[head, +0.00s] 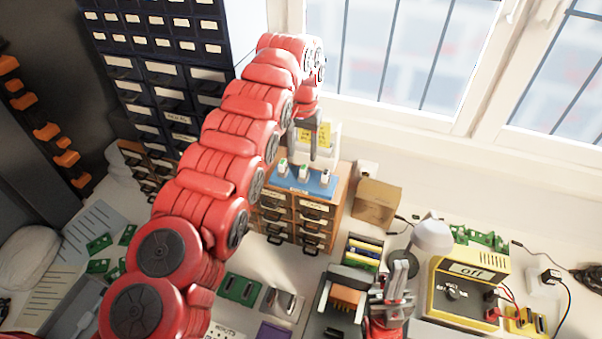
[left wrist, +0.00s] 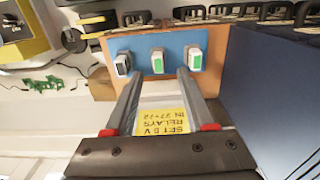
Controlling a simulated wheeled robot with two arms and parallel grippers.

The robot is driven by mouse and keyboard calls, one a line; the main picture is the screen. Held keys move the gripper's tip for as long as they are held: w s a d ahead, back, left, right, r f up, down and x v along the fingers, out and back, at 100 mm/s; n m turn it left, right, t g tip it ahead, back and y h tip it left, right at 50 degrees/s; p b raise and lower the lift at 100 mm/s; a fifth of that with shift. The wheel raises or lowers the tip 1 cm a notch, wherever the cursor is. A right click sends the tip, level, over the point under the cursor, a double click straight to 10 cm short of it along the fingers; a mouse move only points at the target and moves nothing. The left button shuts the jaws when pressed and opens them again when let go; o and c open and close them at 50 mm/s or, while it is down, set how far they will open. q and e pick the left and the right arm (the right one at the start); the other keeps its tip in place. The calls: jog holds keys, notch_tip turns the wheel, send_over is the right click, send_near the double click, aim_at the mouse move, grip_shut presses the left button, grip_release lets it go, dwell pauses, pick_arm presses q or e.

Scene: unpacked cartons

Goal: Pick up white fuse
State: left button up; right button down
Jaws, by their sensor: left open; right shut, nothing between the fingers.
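Three small white fuse-like blocks stand in a row on a blue mat (head: 299,183) atop a small wooden drawer cabinet. Two have green faces: the left one (head: 283,165) and the middle one (head: 303,173). The right one (head: 326,177) shows white and dark, no green; in the left wrist view it is the leftmost block (left wrist: 122,64). My left gripper (head: 305,150) is open and empty above and behind the row. In the left wrist view its fingers (left wrist: 161,85) point toward the middle and right blocks (left wrist: 194,58). My right gripper (head: 399,268) is shut and empty at lower right.
A box with a yellow relay label (left wrist: 160,121) stands behind the mat, close to my left gripper. A tall dark blue drawer cabinet (head: 165,75) rises at left. A cardboard box (head: 377,203) and a yellow power supply (head: 468,290) are to the right. Green boards lie on the bench.

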aim_at(304, 167)
pick_arm(q)
jog(key=shift+d+f+p, duration=0.15)
jog(key=shift+f+p, duration=0.45)
jog(key=shift+f, duration=2.05)
grip_shut()
